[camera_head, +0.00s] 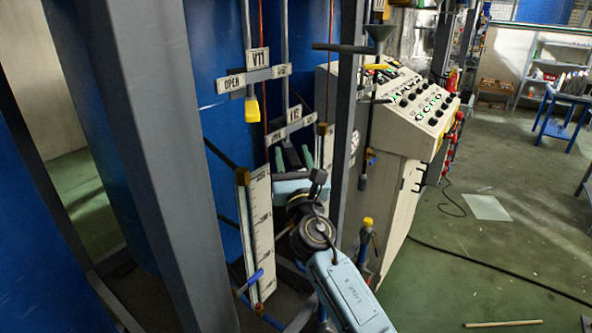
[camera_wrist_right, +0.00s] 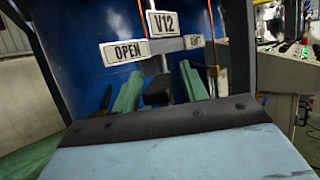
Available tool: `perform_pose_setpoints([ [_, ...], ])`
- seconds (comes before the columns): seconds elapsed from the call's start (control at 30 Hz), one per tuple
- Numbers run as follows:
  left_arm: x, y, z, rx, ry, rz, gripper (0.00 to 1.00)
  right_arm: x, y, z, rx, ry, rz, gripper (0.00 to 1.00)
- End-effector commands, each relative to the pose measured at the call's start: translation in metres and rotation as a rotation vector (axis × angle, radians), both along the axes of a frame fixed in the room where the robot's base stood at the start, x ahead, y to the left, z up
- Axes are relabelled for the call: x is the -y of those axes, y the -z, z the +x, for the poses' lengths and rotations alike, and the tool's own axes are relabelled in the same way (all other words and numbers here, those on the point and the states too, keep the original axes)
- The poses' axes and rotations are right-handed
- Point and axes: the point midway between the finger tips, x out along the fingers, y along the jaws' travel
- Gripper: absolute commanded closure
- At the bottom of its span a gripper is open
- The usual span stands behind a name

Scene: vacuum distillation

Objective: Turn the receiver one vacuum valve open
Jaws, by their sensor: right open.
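A plate marked V12 (camera_wrist_right: 163,23) hangs on the blue tank, with an OPEN plate (camera_wrist_right: 125,51) to its left and another plate (camera_wrist_right: 194,42) to its right. The V12 plate (camera_head: 295,113) also shows in the head view. My right gripper (camera_head: 293,158) is just below these plates, its two green fingers apart. In the right wrist view the gripper (camera_wrist_right: 160,88) has a dark block (camera_wrist_right: 157,91) between its fingers; I cannot tell whether this is the valve handle. A V11 plate (camera_head: 258,57) is higher up, with a yellow handle (camera_head: 252,109) hanging below it.
A grey post (camera_head: 150,160) stands at the left front and a thinner post (camera_head: 346,130) right of my gripper. A white scale board (camera_head: 260,235) is below left of the gripper. A control console (camera_head: 410,110) stands at right, with open green floor (camera_head: 480,250) beyond.

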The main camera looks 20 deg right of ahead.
Motion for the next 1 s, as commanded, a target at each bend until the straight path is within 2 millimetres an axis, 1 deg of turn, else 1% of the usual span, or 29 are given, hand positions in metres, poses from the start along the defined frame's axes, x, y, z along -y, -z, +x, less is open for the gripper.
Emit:
perform_pose_setpoints([
  [0.17, 0.0, 0.003, 0.0, 0.0, 0.0, 0.0, 0.58, -0.005, 0.011, -0.022, -0.003, 0.0, 0.001, 0.56],
  [0.4, 0.0, 0.014, 0.0, 0.0, 0.0, 0.0, 0.58, -0.016, 0.033, -0.072, -0.003, -0.001, 0.0, 0.56],
  [0.5, 0.0, 0.019, 0.0, 0.0, 0.0, 0.0, 0.58, -0.02, 0.041, -0.09, -0.002, -0.002, 0.0, 0.56],
  [0.6, 0.0, 0.023, 0.0, 0.0, 0.0, 0.0, 0.58, -0.023, 0.047, -0.103, -0.002, 0.0, 0.0, 0.56],
  [0.7, 0.0, 0.025, 0.001, 0.001, 0.0, 0.0, 0.58, -0.025, 0.05, -0.113, -0.002, 0.0, 0.0, 0.56],
  [0.8, 0.0, 0.026, 0.001, 0.001, 0.0, 0.0, 0.58, -0.026, 0.051, -0.117, -0.001, 0.0, 0.001, 0.56],
  [1.0, 0.0, 0.025, 0.001, 0.001, 0.0, 0.0, 0.58, -0.027, 0.05, -0.119, 0.0, 0.0, 0.001, 0.56],
])
